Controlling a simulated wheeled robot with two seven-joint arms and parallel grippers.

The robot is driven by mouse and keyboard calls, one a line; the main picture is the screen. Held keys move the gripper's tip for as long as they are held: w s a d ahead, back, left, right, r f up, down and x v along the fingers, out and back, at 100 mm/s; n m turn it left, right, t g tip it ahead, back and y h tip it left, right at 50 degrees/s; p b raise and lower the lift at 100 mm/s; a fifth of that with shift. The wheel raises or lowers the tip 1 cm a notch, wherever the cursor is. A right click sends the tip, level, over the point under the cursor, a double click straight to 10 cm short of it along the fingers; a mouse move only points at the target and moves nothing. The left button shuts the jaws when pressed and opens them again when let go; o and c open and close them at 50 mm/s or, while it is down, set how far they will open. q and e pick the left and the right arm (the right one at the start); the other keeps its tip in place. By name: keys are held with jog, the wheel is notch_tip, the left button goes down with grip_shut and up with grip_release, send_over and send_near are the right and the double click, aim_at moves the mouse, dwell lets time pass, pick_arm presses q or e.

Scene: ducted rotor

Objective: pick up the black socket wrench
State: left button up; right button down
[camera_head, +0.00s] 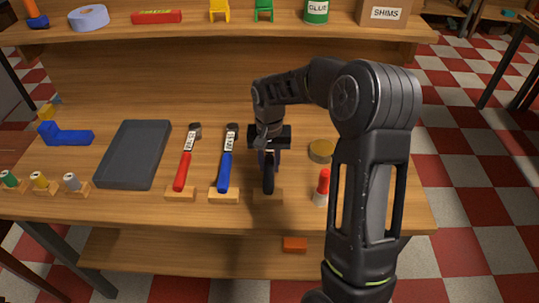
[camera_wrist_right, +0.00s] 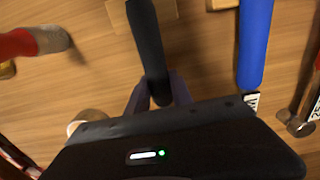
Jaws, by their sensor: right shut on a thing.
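The black socket wrench (camera_head: 268,180) is in front of my right gripper in the head view. Its dark handle runs toward the table's front edge, its end at a small wooden block. The right gripper (camera_head: 268,152) points down and is shut on the wrench. In the right wrist view the black handle (camera_wrist_right: 148,45) passes between the two purple-grey fingers (camera_wrist_right: 158,92). The wrench's head end is hidden behind the gripper body. I cannot tell whether the handle touches its block (camera_wrist_right: 118,18). My left gripper is not in view.
A blue-handled wrench (camera_head: 225,172) and a red-handled one (camera_head: 183,170) lie to the left, beyond them a dark tray (camera_head: 112,165). Right of the gripper are a red-and-white tube (camera_head: 322,186) and a round tan lid (camera_head: 321,151). A shelf (camera_head: 180,33) with several items is behind.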

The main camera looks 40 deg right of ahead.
dwell(0.4)
notch_tip(320, 180, up, 10)
jog(key=shift+r+b, duration=0.1)
jog(key=shift+b, duration=0.5)
dwell(0.4)
